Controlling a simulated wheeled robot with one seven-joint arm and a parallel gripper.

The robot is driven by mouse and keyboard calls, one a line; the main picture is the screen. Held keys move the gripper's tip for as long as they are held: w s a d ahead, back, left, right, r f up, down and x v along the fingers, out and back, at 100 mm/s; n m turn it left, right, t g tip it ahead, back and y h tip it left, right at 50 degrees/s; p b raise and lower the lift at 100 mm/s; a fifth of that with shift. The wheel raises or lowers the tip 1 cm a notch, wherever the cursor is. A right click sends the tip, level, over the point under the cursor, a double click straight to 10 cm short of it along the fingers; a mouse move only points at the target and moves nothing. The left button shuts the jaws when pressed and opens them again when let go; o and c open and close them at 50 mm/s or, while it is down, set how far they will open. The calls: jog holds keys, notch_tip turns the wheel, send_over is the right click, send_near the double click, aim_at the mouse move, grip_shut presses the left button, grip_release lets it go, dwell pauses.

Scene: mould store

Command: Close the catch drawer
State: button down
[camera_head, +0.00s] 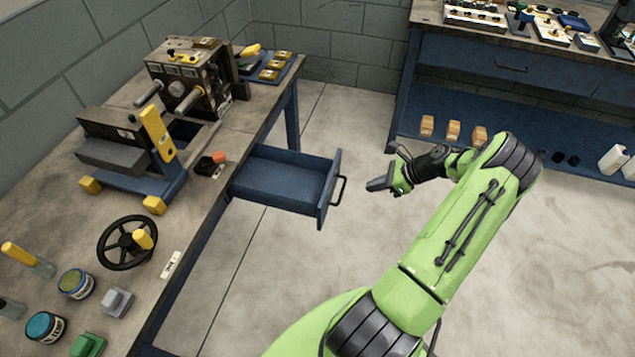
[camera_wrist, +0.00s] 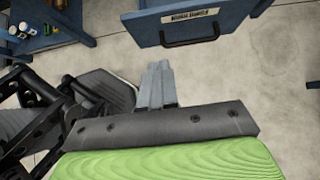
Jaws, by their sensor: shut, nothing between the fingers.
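The catch drawer (camera_head: 285,180) is a blue drawer pulled out from the left workbench, with its empty-looking inside visible from above. Its black handle (camera_head: 338,190) is on the front panel, which faces my gripper. In the wrist view the drawer front (camera_wrist: 190,22) shows at the top with a pale label and the dark handle (camera_wrist: 188,40). My gripper (camera_head: 372,185) is just right of the handle, apart from it, with its fingers pointing at the drawer. Its grey fingers (camera_wrist: 157,72) are together with nothing between them.
The left workbench (camera_head: 222,150) carries a machine (camera_head: 185,80), a black handwheel (camera_head: 127,243) and several jars and tools. A blue shelf bench (camera_head: 500,75) stands at the back right, with orange blocks on its lower shelf. The floor (camera_head: 320,260) around the drawer is clear.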

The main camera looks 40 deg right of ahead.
jog(key=b, duration=0.3)
send_near(327, 195)
jog(key=x, duration=0.5)
jog(key=shift+w+f, duration=0.1)
jog(key=shift+f, duration=0.35)
jog(key=shift+w+a, duration=0.1)
jog(key=shift+w, duration=0.1)
jog(key=shift+r, duration=0.1)
